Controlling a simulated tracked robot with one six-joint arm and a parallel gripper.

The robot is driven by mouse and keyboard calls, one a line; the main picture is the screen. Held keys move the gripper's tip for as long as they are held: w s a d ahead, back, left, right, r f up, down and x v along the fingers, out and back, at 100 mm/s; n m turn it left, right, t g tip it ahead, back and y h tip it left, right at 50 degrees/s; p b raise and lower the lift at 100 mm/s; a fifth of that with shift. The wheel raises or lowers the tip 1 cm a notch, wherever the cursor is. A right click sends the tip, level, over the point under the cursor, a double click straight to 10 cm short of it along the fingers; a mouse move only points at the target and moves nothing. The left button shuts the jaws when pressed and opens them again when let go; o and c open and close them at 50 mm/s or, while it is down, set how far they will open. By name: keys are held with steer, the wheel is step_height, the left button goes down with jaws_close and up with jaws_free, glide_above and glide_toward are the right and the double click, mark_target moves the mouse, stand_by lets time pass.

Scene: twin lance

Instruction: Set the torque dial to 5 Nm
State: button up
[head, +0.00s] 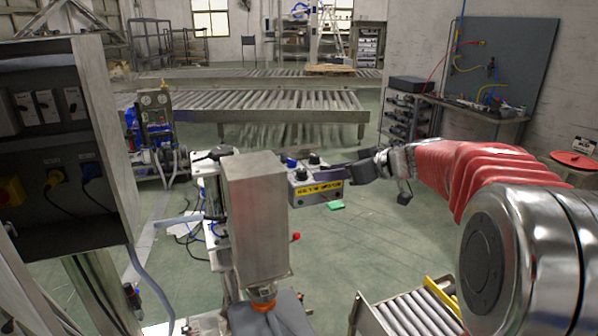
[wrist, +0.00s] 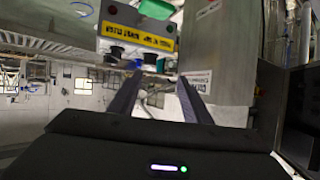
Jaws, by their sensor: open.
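A grey control box (head: 301,191) with a yellow label stands in the middle of the head view. A blue knob (head: 291,162) and a black knob (head: 314,158) sit on its top. The wrist view shows the box (wrist: 145,20) upside down, with a dark knob (wrist: 115,53) and a second knob (wrist: 150,59). I cannot read which knob is the torque dial or its setting. My gripper (head: 347,170) is beside the box's right end in the head view. In the wrist view its fingers (wrist: 160,78) are apart, with the second knob beyond the gap; contact is unclear.
A tall metal housing (head: 258,210) stands just left of the box in front. A grey cabinet with switches and plugs (head: 55,130) is at the left. Roller conveyors (head: 270,102) cross the back. A short roller conveyor (head: 405,312) is at the lower right. Open green floor lies between.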

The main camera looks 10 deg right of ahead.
mark_target(303, 170)
steer(key=shift+w+d+r+t, duration=0.1)
steer(key=shift+w+d+t, duration=0.2)
steer(key=shift+w+d, duration=0.55)
steer(key=shift+a, duration=0.1)
steer(key=x, duration=1.3)
steer(key=shift+w+a, duration=0.2)
steer(key=shift+w, duration=0.05)
steer(key=c, duration=1)
